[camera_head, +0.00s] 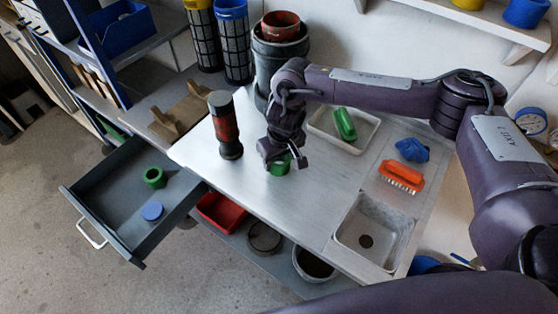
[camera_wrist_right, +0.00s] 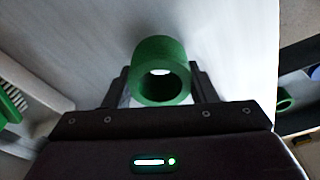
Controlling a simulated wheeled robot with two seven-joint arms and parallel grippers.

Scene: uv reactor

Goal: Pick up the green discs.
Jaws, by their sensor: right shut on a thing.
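A green disc (camera_head: 279,167), ring-shaped with a hole through it, is at my right gripper (camera_head: 284,160) over the white table top. In the right wrist view the green disc (camera_wrist_right: 160,52) sits between the two dark fingers of the right gripper (camera_wrist_right: 162,88), which is shut on it. I cannot tell whether the disc touches the table. A second green disc (camera_head: 154,177) lies in the open grey drawer and also shows in the right wrist view (camera_wrist_right: 284,99). My left gripper is not in view.
The open drawer (camera_head: 128,244) also holds a blue disc (camera_head: 152,211). A dark-and-red cylinder (camera_head: 225,126) stands upright left of my right gripper. A tray with a green brush (camera_head: 345,124), an orange brush (camera_head: 401,177) and a sink (camera_head: 373,225) are to the right.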

